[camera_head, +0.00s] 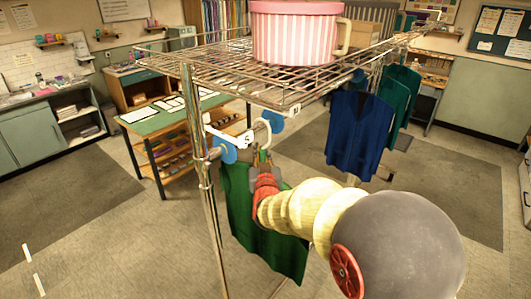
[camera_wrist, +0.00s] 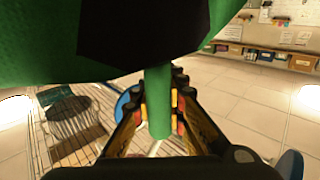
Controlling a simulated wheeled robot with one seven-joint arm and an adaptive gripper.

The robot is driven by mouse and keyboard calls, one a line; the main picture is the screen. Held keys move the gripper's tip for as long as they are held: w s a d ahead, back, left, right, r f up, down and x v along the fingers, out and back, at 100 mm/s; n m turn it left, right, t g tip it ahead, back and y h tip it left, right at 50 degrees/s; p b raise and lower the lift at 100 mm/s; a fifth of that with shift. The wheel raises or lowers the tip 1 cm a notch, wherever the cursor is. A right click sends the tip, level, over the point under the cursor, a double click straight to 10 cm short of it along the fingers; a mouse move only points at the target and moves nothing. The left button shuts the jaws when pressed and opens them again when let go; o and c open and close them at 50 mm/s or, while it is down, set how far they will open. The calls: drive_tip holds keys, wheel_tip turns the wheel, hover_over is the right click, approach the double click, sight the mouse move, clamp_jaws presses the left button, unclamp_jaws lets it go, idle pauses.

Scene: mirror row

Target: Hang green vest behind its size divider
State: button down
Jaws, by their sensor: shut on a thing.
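The green vest (camera_head: 262,235) hangs below my gripper (camera_head: 263,172), near the front end of the rack in the head view. It also fills the top of the wrist view (camera_wrist: 50,40). My gripper, seen in the wrist view (camera_wrist: 158,110), is shut on a green upright stem (camera_wrist: 158,85) under the vest. A pale hanger hook (camera_head: 265,128) rises above my gripper near the rail; I cannot tell whether it touches the rail. Blue round size dividers (camera_head: 222,148) sit along the rail, another farther back (camera_head: 274,122), with white tags beside them.
A metal post (camera_head: 195,130) stands left of the vest. A navy vest (camera_head: 360,135) and teal vests (camera_head: 400,95) hang farther back. A green-topped table (camera_head: 170,110) stands behind.

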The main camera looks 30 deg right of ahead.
drive_tip(key=w+f, duration=0.1)
drive_tip(key=w+a+f+b, duration=0.1)
drive_tip(key=w+f+b, duration=0.1)
drive_tip(key=w, duration=0.1)
drive_tip(key=shift+w+a+f, duration=0.1)
drive_tip(key=shift+a+f, duration=0.1)
drive_tip(key=shift+a, duration=0.15)
idle(0.5)
idle(0.3)
drive_tip(key=c, duration=1.7)
unclamp_jaws()
drive_tip(key=shift+o, duration=1)
drive_tip(key=shift+f, duration=0.1)
drive_tip(key=o, duration=0.4)
drive_tip(key=shift+o, duration=0.4)
